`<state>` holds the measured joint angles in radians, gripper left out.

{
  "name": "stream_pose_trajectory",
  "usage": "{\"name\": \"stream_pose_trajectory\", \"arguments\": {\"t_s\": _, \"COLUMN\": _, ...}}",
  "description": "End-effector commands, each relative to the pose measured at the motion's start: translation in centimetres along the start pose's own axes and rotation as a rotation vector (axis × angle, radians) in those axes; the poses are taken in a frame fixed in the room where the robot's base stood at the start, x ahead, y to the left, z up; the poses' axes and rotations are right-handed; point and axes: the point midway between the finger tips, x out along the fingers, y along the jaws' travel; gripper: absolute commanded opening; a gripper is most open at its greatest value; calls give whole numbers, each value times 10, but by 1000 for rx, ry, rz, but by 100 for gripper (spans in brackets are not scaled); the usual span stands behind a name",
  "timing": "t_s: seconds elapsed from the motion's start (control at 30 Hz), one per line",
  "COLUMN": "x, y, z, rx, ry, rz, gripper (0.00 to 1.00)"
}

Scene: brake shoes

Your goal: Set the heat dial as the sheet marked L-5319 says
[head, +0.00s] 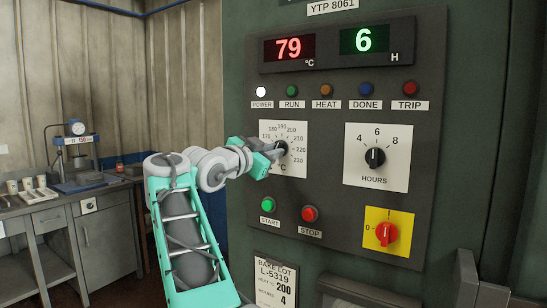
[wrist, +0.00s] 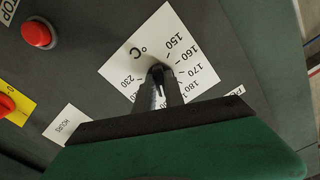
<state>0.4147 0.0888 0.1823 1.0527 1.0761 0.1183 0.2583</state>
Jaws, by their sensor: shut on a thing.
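The heat dial's white scale card (head: 293,134) is on the dark panel, marked from 150 to 230 °C. My gripper (head: 276,149) reaches it from the left and is shut on the dial's dark knob (head: 283,147). The wrist view shows the fingers (wrist: 157,84) at the knob in the middle of the card (wrist: 122,66); they hide its pointer, so I cannot tell its setting. The sheet marked L-5319 (head: 275,276) hangs below the panel. It reads "BAKE LOT", 200 on the heat line and 4 hours.
The display (head: 288,48) shows 79 °C and 6 H. The hours dial (head: 375,157) points near 6. Green start (head: 268,205) and red stop (head: 310,213) buttons sit below the heat dial. A red switch (head: 386,234) is at lower right. A bench (head: 50,222) stands left.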

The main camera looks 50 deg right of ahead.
Motion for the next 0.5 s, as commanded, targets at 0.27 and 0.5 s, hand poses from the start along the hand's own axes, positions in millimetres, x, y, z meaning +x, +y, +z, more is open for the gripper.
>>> {"name": "stream_pose_trajectory", "arguments": {"t_s": 0.27, "x": 0, "y": 1, "z": 3, "rx": 44, "ry": -4, "rz": 3, "gripper": 0}}
{"name": "stream_pose_trajectory", "arguments": {"t_s": 0.5, "x": 0, "y": 1, "z": 3, "rx": 46, "ry": -5, "rz": 3, "gripper": 0}}
